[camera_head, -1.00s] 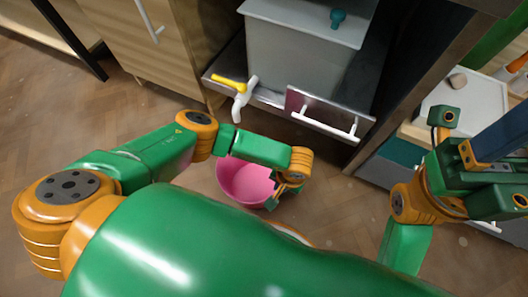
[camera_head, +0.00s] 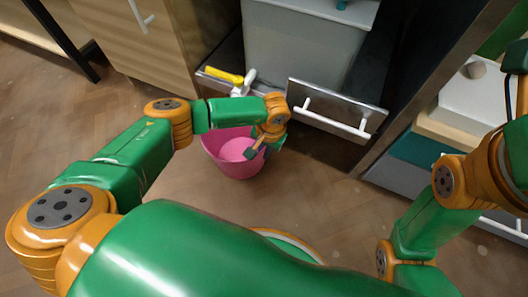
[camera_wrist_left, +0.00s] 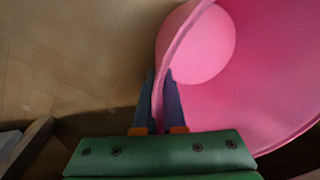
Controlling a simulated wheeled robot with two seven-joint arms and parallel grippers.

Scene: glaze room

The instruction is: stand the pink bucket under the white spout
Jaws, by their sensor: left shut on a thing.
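The pink bucket (camera_head: 216,160) is upright in the head view, in front of the cabinet and below the white spout (camera_head: 242,87) in the picture. My left gripper (camera_head: 256,148) is shut on the bucket's rim at its right side. In the left wrist view the two fingers (camera_wrist_left: 160,82) pinch the wall of the bucket (camera_wrist_left: 262,70), one inside and one outside. The spout has a yellow handle (camera_head: 222,75); my left forearm covers its lower end. I cannot tell whether the bucket touches the floor. My right gripper is out of view.
A grey tank (camera_head: 300,50) stands on the metal shelf behind the spout. A metal panel with a white handle (camera_head: 335,118) sticks out right of the bucket. A wooden cabinet (camera_head: 150,50) is at left, a drawer unit (camera_head: 415,160) at right. The floor (camera_head: 330,200) in front is clear.

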